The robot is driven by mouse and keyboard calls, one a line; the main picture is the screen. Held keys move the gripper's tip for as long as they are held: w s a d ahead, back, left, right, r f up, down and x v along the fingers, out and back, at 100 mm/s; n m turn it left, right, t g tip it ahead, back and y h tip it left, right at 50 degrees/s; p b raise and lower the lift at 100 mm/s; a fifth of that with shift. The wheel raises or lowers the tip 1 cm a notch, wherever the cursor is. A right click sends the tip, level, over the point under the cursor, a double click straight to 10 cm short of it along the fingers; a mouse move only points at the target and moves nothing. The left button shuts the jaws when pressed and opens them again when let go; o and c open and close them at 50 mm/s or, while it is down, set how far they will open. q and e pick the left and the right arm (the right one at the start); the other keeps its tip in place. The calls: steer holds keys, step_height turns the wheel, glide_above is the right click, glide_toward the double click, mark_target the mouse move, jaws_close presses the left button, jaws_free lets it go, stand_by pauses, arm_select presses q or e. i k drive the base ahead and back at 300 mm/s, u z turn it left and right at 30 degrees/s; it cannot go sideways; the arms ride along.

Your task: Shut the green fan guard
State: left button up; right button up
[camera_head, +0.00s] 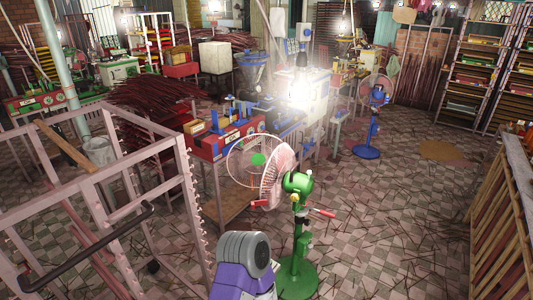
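The green fan (297,185) stands on a round green base (296,280) in the middle front. Its rear cage (271,182) is pale pink and seen nearly edge-on. The round front guard (240,163), a thin wire ring with a green centre disc (258,159), stands out to the left, apart from the rear cage along much of its rim. A small red part (260,203) shows low on the cage. A red-tipped rod (322,212) sticks out right of the stand. A purple and grey link of my arm is at the bottom, left of the base. Neither gripper shows.
A pink metal rack (105,185) with a black handle fills the left front. A workbench with a red machine (225,138) stands behind the guard. A blue fan (370,120) stands farther back. A wooden-slatted rack (500,215) is at right. The tiled floor between is mostly open, strewn with sticks.

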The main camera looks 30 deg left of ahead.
mark_target(258, 159)
steer(key=i, duration=4.85)
steer(key=u, duration=2.5)
steer(key=i, duration=1.5)
steer(key=u, duration=2.45)
